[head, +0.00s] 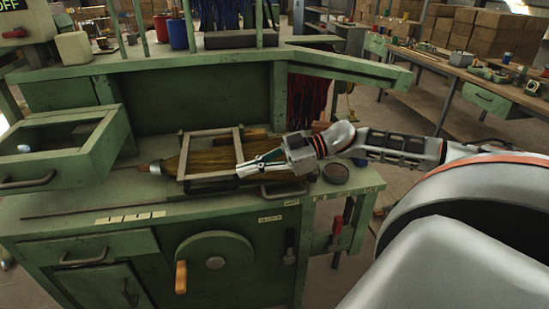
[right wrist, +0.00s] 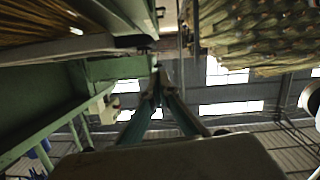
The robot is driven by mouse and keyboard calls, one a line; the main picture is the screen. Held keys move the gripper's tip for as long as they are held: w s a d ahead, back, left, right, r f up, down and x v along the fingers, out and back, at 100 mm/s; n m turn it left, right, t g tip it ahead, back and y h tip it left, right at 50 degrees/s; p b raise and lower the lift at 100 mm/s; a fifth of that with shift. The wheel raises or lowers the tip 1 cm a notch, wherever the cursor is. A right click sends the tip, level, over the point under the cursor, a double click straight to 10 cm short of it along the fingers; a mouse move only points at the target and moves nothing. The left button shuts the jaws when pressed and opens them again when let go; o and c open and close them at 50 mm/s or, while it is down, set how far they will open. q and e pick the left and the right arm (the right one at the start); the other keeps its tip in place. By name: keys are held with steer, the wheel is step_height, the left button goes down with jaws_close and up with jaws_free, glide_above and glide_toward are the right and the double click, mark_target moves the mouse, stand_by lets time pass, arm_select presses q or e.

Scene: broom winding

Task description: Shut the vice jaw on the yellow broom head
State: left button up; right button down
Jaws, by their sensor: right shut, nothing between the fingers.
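The yellow broom head (head: 204,158) lies flat on the green bench, its brown tip pointing left. A grey rectangular frame, apparently the vice jaw (head: 183,156), is around or over its middle; I cannot tell how far it is closed. My right gripper (head: 239,171) is shut and empty at the frame's right front corner; contact is unclear. It covers part of the bristles. In the right wrist view, its fingertips (right wrist: 157,76) meet, with yellow bristles (right wrist: 45,24) at upper left. My left gripper is not in view.
The green bench (head: 120,205) has an open drawer box (head: 95,165) at left and a crank wheel (head: 215,257) in front. A dark round dish (head: 336,172) sits right of the broom. The bench's front left top is mostly clear.

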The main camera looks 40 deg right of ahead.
steer(key=p+v, duration=0.3)
steer(key=v, duration=0.4)
steer(key=shift+s+r, duration=0.2)
steer(key=shift+r, duration=0.1)
steer(key=shift+d, duration=0.1)
